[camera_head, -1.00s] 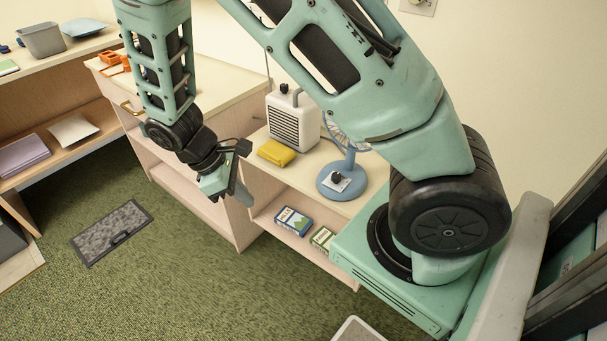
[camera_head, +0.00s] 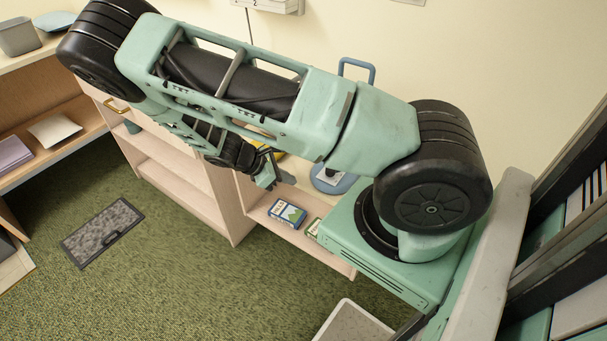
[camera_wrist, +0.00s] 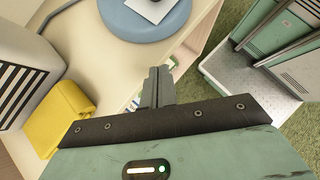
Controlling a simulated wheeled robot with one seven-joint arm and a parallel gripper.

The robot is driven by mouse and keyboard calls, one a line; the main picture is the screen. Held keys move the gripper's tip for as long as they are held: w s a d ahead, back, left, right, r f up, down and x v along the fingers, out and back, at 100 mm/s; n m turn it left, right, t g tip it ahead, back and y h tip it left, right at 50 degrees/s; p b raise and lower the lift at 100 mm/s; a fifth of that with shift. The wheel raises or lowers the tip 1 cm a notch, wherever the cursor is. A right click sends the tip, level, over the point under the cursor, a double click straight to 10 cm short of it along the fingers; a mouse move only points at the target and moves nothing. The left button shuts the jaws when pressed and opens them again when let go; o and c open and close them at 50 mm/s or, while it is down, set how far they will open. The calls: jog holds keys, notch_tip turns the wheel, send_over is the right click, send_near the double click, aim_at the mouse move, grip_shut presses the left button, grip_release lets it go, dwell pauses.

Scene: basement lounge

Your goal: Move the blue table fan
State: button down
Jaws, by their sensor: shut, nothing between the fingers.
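The blue table fan stands on the top of the low pale cabinet. In the head view its round base (camera_head: 343,187) shows below my arm, and a blue loop that appears to be its handle shows above; my arm hides the middle. In the wrist view the blue base (camera_wrist: 125,25) is at the top edge, with a white card on it, and the rest is out of frame. My gripper (camera_wrist: 160,85) is shut and empty, just short of the base. In the head view my gripper (camera_head: 272,175) is left of the base, near the cabinet's front edge.
In the wrist view a yellow object (camera_wrist: 65,118) and a white box with a black grille (camera_wrist: 22,80) stand left of my gripper. Boxes (camera_head: 287,213) lie on the shelf below. A grey mat (camera_head: 103,232) lies on the otherwise open green carpet.

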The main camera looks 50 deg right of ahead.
aim_at(312, 181)
jog(key=shift+s+d+f+p, duration=0.2)
jog(key=shift+s+d+p, duration=0.1)
jog(key=shift+s+d, duration=0.55)
jog(key=shift+s+d+f+p, duration=0.25)
jog(key=shift+s+d, duration=0.25)
jog(key=shift+d, duration=0.6)
